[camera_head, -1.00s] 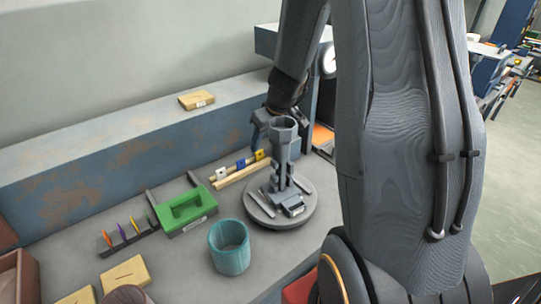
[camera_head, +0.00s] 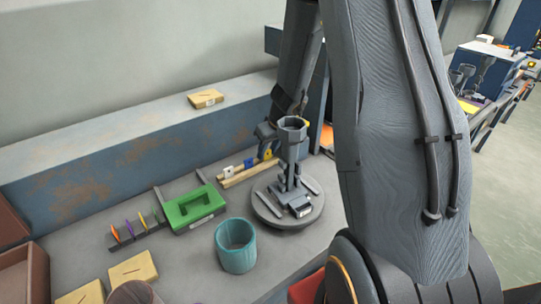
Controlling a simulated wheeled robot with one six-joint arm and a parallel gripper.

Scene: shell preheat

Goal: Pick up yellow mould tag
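The yellow mould tag (camera_head: 268,153) is at the right end of a wooden rack (camera_head: 248,174) at the back of the bench. A blue tag (camera_head: 250,165) and a white tag (camera_head: 228,172) stand to its left on the same rack. My gripper (camera_head: 266,136) is just above the yellow tag, at the end of my arm reaching down. It is partly hidden behind the grey cup-topped stand, and I cannot see whether its fingers are apart or whether they touch the tag.
The grey stand (camera_head: 292,150) on a round plate (camera_head: 277,216) is close to the right of the rack. A green block (camera_head: 190,206), a teal cup (camera_head: 236,246) and a row of coloured discs (camera_head: 130,229) are to the left. A wooden block (camera_head: 206,98) lies on the ledge.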

